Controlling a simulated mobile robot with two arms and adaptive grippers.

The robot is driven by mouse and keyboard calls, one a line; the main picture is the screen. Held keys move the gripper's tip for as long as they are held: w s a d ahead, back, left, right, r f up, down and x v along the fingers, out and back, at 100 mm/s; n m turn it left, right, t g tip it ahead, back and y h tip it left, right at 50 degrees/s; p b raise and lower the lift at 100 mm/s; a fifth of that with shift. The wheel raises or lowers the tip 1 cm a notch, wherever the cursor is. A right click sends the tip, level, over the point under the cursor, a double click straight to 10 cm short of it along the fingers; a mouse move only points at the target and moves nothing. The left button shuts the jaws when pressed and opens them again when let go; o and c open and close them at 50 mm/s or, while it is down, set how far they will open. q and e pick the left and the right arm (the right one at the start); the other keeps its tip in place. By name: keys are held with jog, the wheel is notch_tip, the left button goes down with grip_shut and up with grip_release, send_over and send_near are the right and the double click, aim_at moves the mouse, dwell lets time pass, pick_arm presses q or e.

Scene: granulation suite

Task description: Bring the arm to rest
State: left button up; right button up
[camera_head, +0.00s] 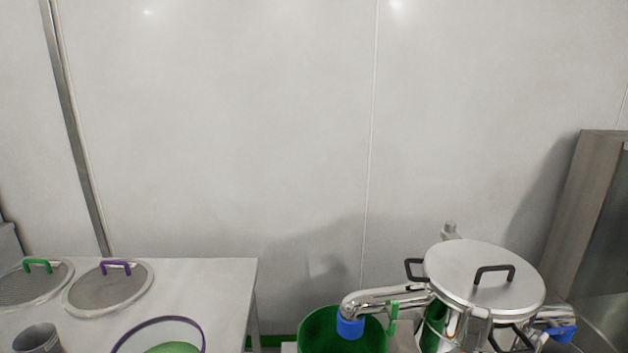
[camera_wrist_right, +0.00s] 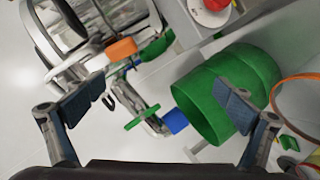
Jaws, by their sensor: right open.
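My right gripper (camera_wrist_right: 160,112) shows in the right wrist view with its two fingers spread wide apart and nothing between the pads. Behind the fingers, apart from them, are a green bucket (camera_wrist_right: 215,110) and a metal machine with a blue-tipped pipe (camera_wrist_right: 175,121). Neither gripper shows in the head view. My left gripper is out of sight in both views.
In the head view a steel vessel with a lid (camera_head: 485,278) stands at the right, its pipe over the green bucket (camera_head: 318,330). A white table (camera_head: 215,285) at the left holds two round sieves, a metal cup (camera_head: 38,338) and a purple-rimmed ring (camera_head: 160,321).

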jog(key=s+a+f+m+g+y, duration=0.1)
jog(key=s+a+f+m+g, duration=0.15)
jog(key=s, duration=0.45)
jog(key=s+a+f+m+g+y, duration=0.15)
jog(key=s+g, duration=0.25)
jog(key=s, duration=0.4)
jog(key=s+a+f+m+g+y, duration=0.1)
jog(key=s+a+f+m+g, duration=0.2)
jog(key=s, duration=0.4)
jog(key=s+f+g, duration=0.2)
jog(key=s+f, duration=0.1)
jog(key=f, duration=2.5)
jog(key=s+d+f, duration=0.3)
jog(key=s+f, duration=1.1)
jog(key=s, duration=0.2)
jog(key=shift+s+d+f+g, duration=0.2)
jog(key=shift+s+f+g, duration=0.05)
jog(key=shift+f+g, duration=0.1)
